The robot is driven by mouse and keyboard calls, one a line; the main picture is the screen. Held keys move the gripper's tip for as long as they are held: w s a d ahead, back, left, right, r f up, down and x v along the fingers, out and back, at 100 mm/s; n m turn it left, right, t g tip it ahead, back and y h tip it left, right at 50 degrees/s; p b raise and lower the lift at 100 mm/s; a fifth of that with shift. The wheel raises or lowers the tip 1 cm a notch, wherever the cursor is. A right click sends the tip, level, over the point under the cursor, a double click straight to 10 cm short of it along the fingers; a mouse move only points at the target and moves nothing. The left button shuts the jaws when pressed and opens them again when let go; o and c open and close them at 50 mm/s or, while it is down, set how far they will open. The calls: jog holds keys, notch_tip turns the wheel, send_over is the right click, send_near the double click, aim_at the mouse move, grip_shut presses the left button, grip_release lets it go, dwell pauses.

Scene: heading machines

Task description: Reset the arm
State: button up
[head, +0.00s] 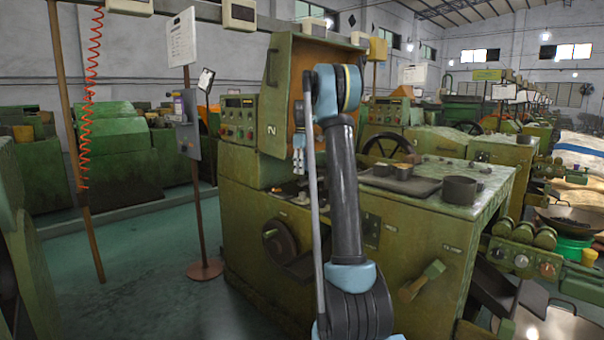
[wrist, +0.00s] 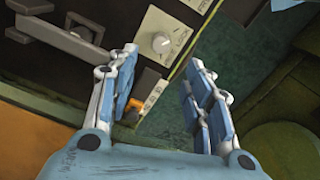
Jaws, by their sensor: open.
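My gripper (wrist: 160,100) is open in the wrist view, its two blue-padded fingers apart with nothing between them. Behind the fingers are a dark panel with a round white knob (wrist: 162,43) and a small orange part (wrist: 133,117). In the head view my arm rises in front of the green heading machine (head: 440,235), and my gripper (head: 299,148) hangs small beside the machine's raised orange-brown cover (head: 283,75). The fingertips are too small there to make out well.
A dark tray (head: 400,185) and a dark pot (head: 460,189) stand on the machine top to the right. A sign post (head: 196,180) and a red coiled hose (head: 88,100) stand left. Green floor (head: 130,260) is open at left. A wok (head: 570,219) is at far right.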

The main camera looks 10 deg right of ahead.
jog(key=s+r+m+t, duration=0.1)
jog(key=s+m, duration=0.4)
jog(key=s, duration=2.6)
jog(key=s+f+m, duration=0.2)
jog(key=s+f, duration=0.7)
jog(key=s, duration=0.4)
jog(key=s+f+m+t, duration=0.1)
jog(key=s+f+m, duration=0.2)
jog(key=s+f, duration=0.7)
jog(key=s, duration=0.3)
jog(key=shift+a+f, duration=0.2)
jog(key=shift+f, duration=0.05)
jog(key=shift+w+f, duration=0.2)
jog(key=shift+w, duration=0.25)
